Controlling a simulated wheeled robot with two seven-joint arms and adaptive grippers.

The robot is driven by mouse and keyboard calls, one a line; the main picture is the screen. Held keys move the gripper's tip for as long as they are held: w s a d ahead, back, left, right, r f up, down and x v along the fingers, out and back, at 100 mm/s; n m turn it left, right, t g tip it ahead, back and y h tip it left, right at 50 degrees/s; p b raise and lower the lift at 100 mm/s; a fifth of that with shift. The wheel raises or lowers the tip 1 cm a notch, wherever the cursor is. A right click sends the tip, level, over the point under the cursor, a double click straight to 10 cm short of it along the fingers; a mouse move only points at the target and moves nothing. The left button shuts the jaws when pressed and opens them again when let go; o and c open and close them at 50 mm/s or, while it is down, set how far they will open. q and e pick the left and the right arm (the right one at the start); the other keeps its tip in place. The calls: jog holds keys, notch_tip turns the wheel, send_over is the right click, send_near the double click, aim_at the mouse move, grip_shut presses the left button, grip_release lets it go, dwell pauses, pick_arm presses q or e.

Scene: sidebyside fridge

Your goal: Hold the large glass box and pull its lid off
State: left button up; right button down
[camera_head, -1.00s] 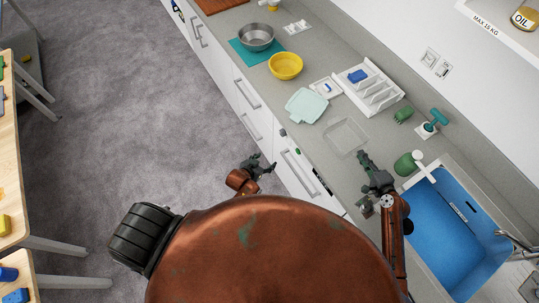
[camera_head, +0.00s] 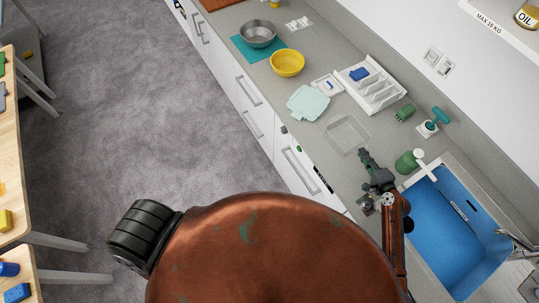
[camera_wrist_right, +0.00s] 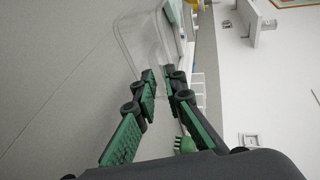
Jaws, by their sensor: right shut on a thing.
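The large glass box (camera_head: 346,134) is clear and stands on the grey counter; it also shows in the wrist view (camera_wrist_right: 143,42). A pale teal lid (camera_head: 308,103) lies flat on the counter beside it, apart from the box. My right gripper (camera_head: 364,156) is at the near right side of the box. In the wrist view its green-padded fingers (camera_wrist_right: 160,84) are shut on the box's wall, one on each side. My left gripper is out of view.
A yellow bowl (camera_head: 287,63), a metal bowl (camera_head: 258,34) and a white rack (camera_head: 371,87) stand farther along the counter. A green scrubber (camera_head: 405,112) and a green bottle (camera_head: 406,162) are right of the box, near the blue sink (camera_head: 450,235).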

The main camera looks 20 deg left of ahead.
jog(key=c, duration=2.1)
grip_release()
jog(key=shift+s+f, duration=0.2)
jog(key=shift+f, duration=0.2)
jog(key=shift+o, duration=1)
jog(key=shift+w+r, duration=0.1)
jog(key=shift+r, duration=0.1)
jog(key=v, duration=1.2)
jog(key=shift+r, duration=0.1)
